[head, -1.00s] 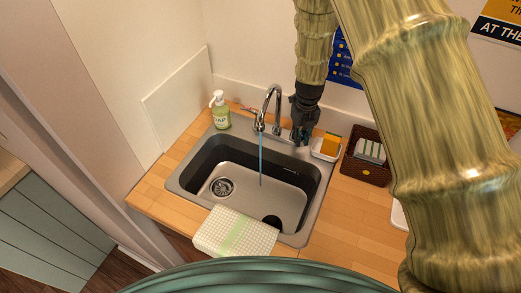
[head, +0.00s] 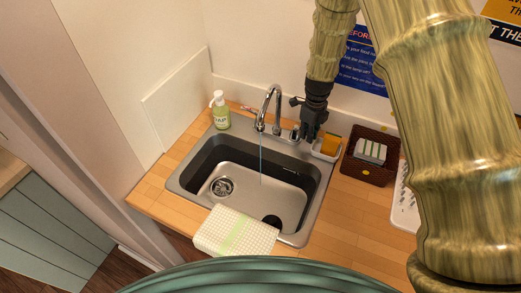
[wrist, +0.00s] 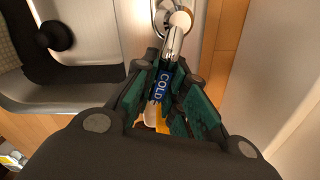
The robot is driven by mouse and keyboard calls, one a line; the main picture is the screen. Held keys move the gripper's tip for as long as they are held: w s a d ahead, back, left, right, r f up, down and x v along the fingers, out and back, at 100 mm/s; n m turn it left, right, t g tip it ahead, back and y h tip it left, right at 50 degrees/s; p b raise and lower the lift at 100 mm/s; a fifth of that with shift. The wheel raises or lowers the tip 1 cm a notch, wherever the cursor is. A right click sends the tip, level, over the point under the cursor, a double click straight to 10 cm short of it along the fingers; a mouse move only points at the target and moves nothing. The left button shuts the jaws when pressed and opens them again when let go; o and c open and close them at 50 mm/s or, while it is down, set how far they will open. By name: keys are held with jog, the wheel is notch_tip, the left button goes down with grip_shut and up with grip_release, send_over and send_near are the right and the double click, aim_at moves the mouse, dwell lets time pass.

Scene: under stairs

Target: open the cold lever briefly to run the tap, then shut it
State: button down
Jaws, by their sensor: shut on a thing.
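The chrome tap (head: 271,97) arches over the steel sink (head: 322,185), and a thin stream of water (head: 261,160) runs from its spout into the basin. The cold lever (wrist: 174,42) shows in the wrist view as a chrome handle with a blue COLD label. My gripper (wrist: 165,68) is shut on this lever, with a green-padded finger on either side. In the head view my gripper (head: 306,135) is at the right of the tap, at the sink's back edge, and largely hides the lever.
A soap bottle (head: 220,112) stands left of the tap, and another lever with a red mark (head: 248,109) is beside it. A sponge in a white dish (head: 329,146) and a brown basket (head: 358,171) are close on the right. A checked cloth (head: 213,231) hangs over the front edge.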

jog(key=shift+w+d, duration=0.1)
jog(key=w+n, duration=0.1)
jog(key=n, duration=0.1)
jog(key=d+n, duration=0.1)
jog(key=n, duration=0.1)
jog(key=shift+w+r, duration=0.1)
jog(key=shift+w, duration=0.25)
jog(key=c, duration=0.6)
grip_release()
jog(key=shift+c, duration=0.2)
jog(key=shift+s, duration=0.1)
notch_tip(320, 180, up, 7)
jog(key=p, duration=0.2)
